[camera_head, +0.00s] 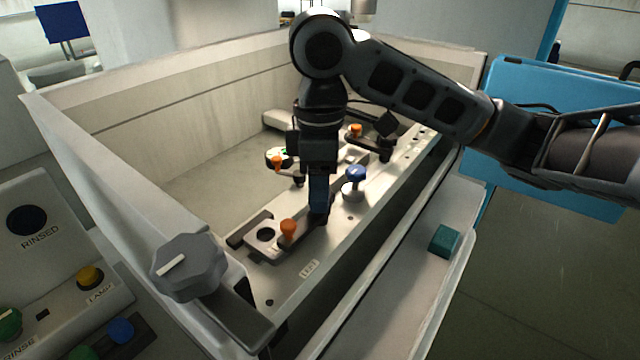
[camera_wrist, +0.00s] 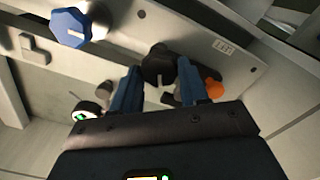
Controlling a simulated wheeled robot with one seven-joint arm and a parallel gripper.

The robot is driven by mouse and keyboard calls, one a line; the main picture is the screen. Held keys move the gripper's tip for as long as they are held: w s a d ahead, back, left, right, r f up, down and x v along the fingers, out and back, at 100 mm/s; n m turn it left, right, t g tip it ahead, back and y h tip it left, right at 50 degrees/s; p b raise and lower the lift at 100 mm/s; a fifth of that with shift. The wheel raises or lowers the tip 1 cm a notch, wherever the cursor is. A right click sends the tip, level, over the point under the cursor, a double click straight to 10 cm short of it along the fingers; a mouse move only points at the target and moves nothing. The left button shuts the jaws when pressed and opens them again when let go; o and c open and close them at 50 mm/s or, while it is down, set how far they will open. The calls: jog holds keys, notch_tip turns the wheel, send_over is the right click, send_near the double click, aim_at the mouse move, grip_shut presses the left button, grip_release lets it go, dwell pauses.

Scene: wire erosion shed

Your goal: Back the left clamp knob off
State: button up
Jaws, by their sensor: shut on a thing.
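The left clamp knob (camera_wrist: 158,66) is black with a pale line on its top. It shows in the wrist view between the two blue fingers of my gripper (camera_wrist: 160,78), which is shut on it. In the head view my gripper (camera_head: 319,205) points down over the near part of the clamp rail, and its fingers hide most of this knob. A small label plate (camera_head: 309,268) that appears to read LEFT is on the rail close by. It also shows in the wrist view (camera_wrist: 223,46).
A blue knob (camera_head: 355,174) stands farther along the rail. An orange knob (camera_head: 288,229) is just left of my fingers.

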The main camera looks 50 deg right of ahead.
jog(key=shift+n, duration=0.5)
jog(key=o, duration=1.1)
jog(key=shift+c, duration=0.2)
jog(key=shift+r, duration=3.9)
jog(key=shift+c, duration=0.2)
